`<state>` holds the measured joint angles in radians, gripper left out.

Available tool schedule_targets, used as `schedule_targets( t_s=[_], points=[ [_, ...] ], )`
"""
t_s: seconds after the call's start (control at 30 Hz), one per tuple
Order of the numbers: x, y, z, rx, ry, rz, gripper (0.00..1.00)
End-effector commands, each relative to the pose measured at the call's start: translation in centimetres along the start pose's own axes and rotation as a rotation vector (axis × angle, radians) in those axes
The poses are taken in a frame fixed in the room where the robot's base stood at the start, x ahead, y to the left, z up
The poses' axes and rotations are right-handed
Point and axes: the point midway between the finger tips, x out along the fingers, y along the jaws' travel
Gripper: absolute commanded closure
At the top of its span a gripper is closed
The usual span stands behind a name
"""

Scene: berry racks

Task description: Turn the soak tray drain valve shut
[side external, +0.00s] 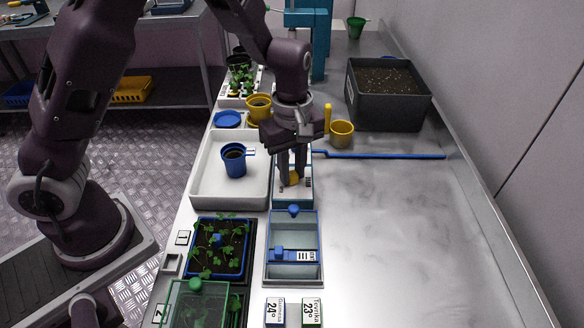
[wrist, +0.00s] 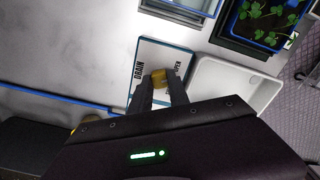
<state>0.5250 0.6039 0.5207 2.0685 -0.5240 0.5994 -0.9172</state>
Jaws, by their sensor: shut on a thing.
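The drain valve has a yellow handle (wrist: 158,76) on a white plate with a blue-green edge (wrist: 177,57). The words DRAIN and OPEN show on the plate in the wrist view. My gripper (wrist: 160,84) points down over the plate and is shut on the yellow handle. In the side view my gripper (side external: 292,184) covers much of the plate, and only a bit of yellow shows between the fingers. The white soak tray (side external: 203,178) is directly left of the plate, with a blue pot (side external: 235,164) standing in it.
A clear blue-rimmed box (side external: 268,240) stands in front of the plate. A blue rod (side external: 385,156) lies behind and to the right. A dark soil bin (side external: 352,112) and a yellow cup (side external: 342,135) are farther back. The steel bench (side external: 400,230) is clear on the right.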

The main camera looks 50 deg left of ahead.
Motion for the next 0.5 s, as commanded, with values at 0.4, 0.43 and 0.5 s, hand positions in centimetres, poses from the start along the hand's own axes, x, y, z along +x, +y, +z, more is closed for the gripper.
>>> schedule_targets(
  t_s=[0.4, 0.43, 0.5],
  points=[
    [-0.12, 0.09, 0.0, 0.393, -0.001, 0.004, 1.0],
    [-0.12, 0.08, 0.0, 0.423, -0.001, 0.003, 1.0],
    [-0.12, 0.08, 0.01, 0.489, -0.001, 0.003, 1.0]
  ],
)
